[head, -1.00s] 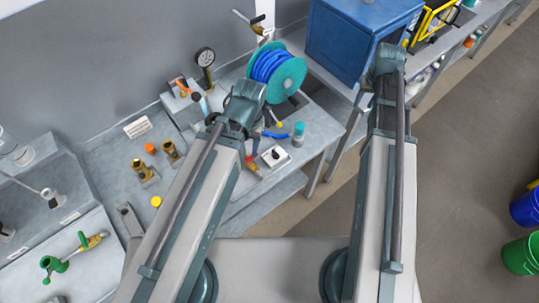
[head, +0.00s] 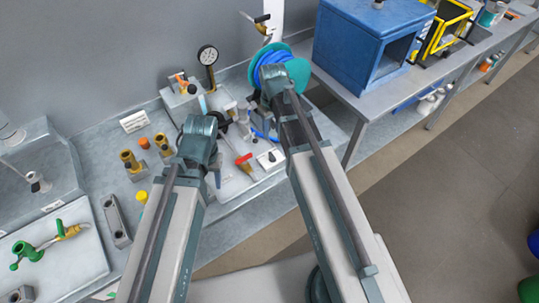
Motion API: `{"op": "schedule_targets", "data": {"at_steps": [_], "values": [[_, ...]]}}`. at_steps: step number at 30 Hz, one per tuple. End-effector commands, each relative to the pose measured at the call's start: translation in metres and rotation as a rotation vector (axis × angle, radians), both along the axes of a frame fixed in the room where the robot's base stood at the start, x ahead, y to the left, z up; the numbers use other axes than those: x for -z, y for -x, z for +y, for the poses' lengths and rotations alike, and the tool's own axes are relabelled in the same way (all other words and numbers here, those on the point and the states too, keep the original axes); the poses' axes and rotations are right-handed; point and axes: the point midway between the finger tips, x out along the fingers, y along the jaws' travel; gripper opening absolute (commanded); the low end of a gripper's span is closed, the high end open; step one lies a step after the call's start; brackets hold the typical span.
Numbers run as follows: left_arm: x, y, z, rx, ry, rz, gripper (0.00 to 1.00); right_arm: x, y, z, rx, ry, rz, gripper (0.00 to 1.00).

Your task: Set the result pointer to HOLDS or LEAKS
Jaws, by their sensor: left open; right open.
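A small white box with a black knob (head: 271,158) sits on the bench near the front edge, right of centre. It may be the result pointer, but its words and setting are too small to read. A red-handled valve (head: 244,159) is just left of it. My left arm (head: 197,140) reaches up over the bench left of the valve. My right arm (head: 274,78) reaches up beside the box, with its upper joint in front of the hose reel.
A dial gauge (head: 208,56) and a teal reel of blue hose (head: 293,70) stand behind. Brass fittings (head: 132,160), a yellow-capped piece (head: 142,197) and a green valve (head: 26,252) are left. A blue cabinet (head: 350,42) stands right; open floor lies front right.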

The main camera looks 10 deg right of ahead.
Motion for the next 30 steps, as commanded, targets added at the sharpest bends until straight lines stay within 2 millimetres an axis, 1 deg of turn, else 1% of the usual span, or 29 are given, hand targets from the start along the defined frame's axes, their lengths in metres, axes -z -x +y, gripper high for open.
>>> {"op": "schedule_targets", "data": {"at_steps": [8,30], "values": [[0.023,0.0,0.0,0.002,0.0,0.0,0.5,0.023,0.0,0.0,0.001,0.0,-0.001,0.45],[0.123,0.0,0.0,0.001,-0.001,0.0,0.5,0.123,0.0,0.0,0.002,0.0,-0.001,0.45]]}}
